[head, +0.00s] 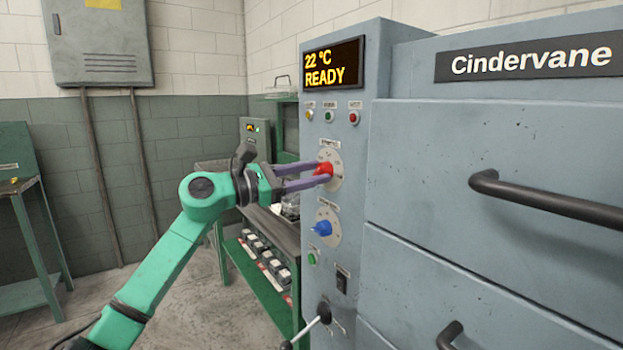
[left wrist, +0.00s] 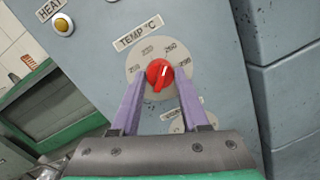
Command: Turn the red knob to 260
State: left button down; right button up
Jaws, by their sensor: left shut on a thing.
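The red knob (head: 323,169) sits on a pale round dial on the front of the grey machine, under a TEMP °C label. In the left wrist view the knob (left wrist: 159,74) has a pale line that slants up and right, roughly toward the 260 mark; its exact reading is hard to tell. The dial (left wrist: 133,82) shows 200, 230, 260 and 290 around its upper edge. My left gripper (head: 322,174) has its two purple fingers shut on the knob from both sides. My right gripper is not in view.
A blue knob (head: 322,229) sits just below on the same panel. The display (head: 333,64) reads 22 °C READY. Drawer handles (head: 545,200) jut out at right. A green bench (head: 262,265) stands behind my left arm.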

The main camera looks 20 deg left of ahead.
pick_arm(q)
jog(key=shift+f+m, duration=0.3)
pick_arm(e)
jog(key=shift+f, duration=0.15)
pick_arm(q)
jog(key=c, duration=0.6)
grip_release()
jog(key=shift+o, duration=1)
jog(key=shift+r, duration=0.15)
jog(key=b+v, duration=0.5)
jog(key=v, duration=0.9)
jog(key=shift+a, duration=0.2)
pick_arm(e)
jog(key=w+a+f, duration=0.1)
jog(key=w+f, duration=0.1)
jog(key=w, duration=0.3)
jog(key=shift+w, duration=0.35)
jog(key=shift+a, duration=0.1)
